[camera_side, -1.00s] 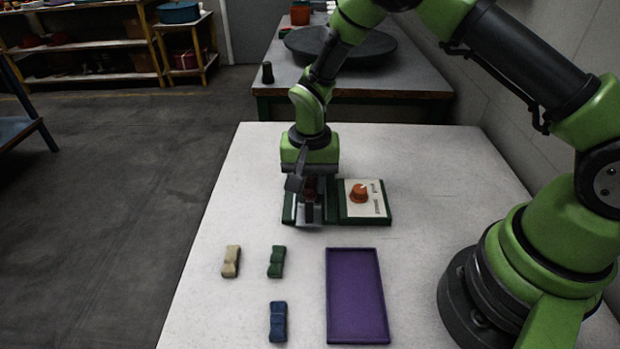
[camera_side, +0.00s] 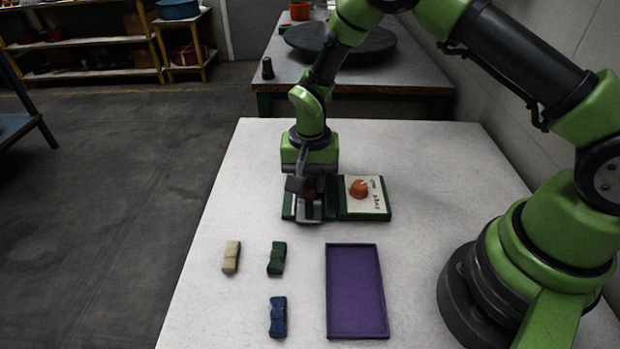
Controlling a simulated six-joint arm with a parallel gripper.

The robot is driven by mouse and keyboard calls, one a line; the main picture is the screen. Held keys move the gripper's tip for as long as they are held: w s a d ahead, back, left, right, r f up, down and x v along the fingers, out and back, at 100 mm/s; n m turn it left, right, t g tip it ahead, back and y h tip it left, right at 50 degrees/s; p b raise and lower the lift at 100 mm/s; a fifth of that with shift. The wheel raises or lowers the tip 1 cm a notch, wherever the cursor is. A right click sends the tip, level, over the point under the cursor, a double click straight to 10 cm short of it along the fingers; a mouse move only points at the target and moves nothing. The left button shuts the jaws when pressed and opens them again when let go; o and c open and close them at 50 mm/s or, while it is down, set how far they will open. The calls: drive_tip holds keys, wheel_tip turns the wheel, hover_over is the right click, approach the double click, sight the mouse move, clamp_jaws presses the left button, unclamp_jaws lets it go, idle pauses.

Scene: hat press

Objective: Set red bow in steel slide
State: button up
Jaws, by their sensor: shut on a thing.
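My gripper (camera_side: 308,192) points down over the left part of the green press (camera_side: 335,213) and is shut on the red bow (camera_side: 311,185). Only a small dark red patch of the bow shows between the fingers. The steel slide (camera_side: 308,209) is a grey strip on the press, right under and in front of my fingers. My gripper hides much of it, so I cannot tell whether the bow touches it.
Beige (camera_side: 231,256), green (camera_side: 277,257) and blue (camera_side: 278,316) bows lie in front. An empty purple tray (camera_side: 357,331) lies right of them. The white table is otherwise clear.

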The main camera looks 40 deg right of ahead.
drive_tip(key=o, duration=1)
drive_tip(key=s+d+r+n+t+y, duration=0.15)
drive_tip(key=s+r, duration=0.25)
drive_tip(key=r, duration=0.8)
drive_tip(key=s+r+n+t, duration=0.15)
drive_tip(key=s+r, duration=0.25)
drive_tip(key=r, duration=0.9)
drive_tip(key=s+r+t, duration=0.1)
drive_tip(key=s, duration=0.3)
drive_tip(key=s+r+n+t, duration=0.1)
drive_tip(key=s, duration=0.3)
drive_tip(key=s+r+n+t, duration=0.1)
drive_tip(key=s+t, duration=0.1)
drive_tip(key=s, duration=0.2)
drive_tip(key=shift+s+d+r+y, duration=0.2)
drive_tip(key=shift+s+r+y, duration=0.05)
drive_tip(key=shift+s+r, duration=0.15)
